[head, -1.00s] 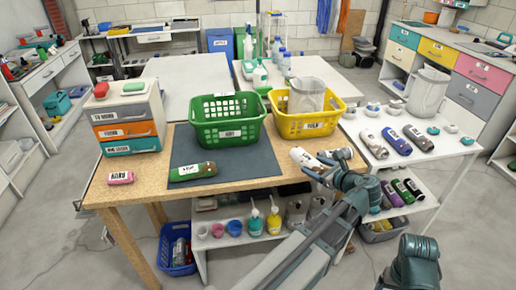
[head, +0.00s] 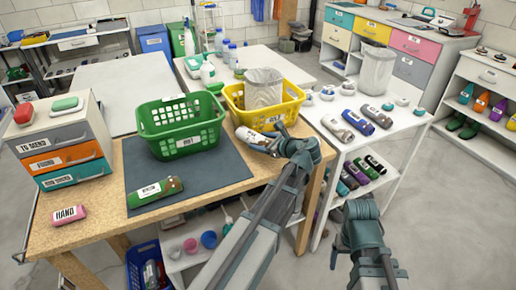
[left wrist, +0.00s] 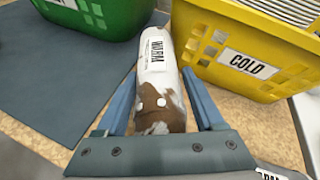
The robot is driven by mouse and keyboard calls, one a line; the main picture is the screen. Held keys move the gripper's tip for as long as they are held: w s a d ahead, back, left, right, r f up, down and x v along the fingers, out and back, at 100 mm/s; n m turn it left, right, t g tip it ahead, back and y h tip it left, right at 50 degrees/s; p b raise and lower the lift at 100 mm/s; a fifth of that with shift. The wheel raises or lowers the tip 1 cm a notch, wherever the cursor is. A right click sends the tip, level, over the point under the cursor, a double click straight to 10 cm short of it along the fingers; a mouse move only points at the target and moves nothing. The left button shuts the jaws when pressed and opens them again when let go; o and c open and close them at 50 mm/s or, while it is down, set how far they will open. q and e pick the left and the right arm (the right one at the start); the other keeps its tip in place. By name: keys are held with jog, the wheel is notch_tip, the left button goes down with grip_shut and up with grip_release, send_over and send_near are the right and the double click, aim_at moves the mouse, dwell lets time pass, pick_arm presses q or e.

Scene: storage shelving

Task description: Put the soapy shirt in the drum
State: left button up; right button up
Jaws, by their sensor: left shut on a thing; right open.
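A rolled white shirt with brown stains and white spots, labelled WARM (left wrist: 158,62), lies between the two fingers of my left gripper (left wrist: 162,105), which is shut on it. In the head view this shirt (head: 253,138) is just in front of the yellow basket, at the wooden table's right end, with my left gripper (head: 275,143) at its near end. Whether it touches the table is unclear. A grey mesh drum-like container (head: 264,89) stands at the yellow basket; a similar one (head: 376,72) stands on the white table. My right gripper (head: 361,209) is open and empty.
A green basket (head: 182,125) stands on the dark mat (head: 195,176), beside the yellow basket (head: 262,118). A drawer unit (head: 66,150) stands left. Rolled items (head: 357,122) lie on the white table.

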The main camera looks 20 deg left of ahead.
pick_arm(q)
jog(key=shift+f+b, duration=1.25)
jog(key=shift+f, duration=0.35)
jog(key=shift+f, duration=0.2)
jog(key=o, duration=1.5)
jog(key=shift+r, duration=0.1)
jog(key=shift+r, duration=0.15)
jog(key=p+v, duration=0.4)
jog(key=v, duration=0.8)
jog(key=shift+p, duration=0.3)
